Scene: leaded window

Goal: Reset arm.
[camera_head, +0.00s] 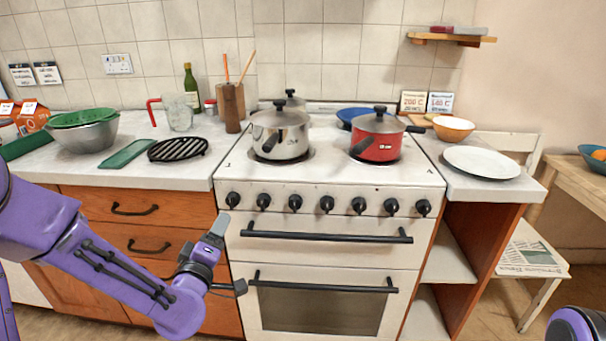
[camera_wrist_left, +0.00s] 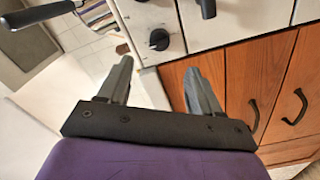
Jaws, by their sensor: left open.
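My left arm is purple and comes in from the left in the head view. My left gripper (camera_head: 231,255) is open, with nothing between its fingers. It is in front of the wooden drawers (camera_head: 135,208), just left of the oven's front. In the left wrist view the two grey fingers (camera_wrist_left: 160,70) are spread apart, with a stove knob (camera_wrist_left: 158,39) beyond the gap and wooden cabinet fronts (camera_wrist_left: 276,80) to the right. A rounded purple part of mine shows at the bottom right of the head view; my right gripper is not in view.
The white stove (camera_head: 320,200) bears a steel pot (camera_head: 281,135) and a red pot (camera_head: 377,145). Its upper oven handle (camera_head: 325,236) sticks out right of my gripper. A white plate (camera_head: 481,162) lies on the right counter. A black trivet (camera_head: 178,149) lies on the left one.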

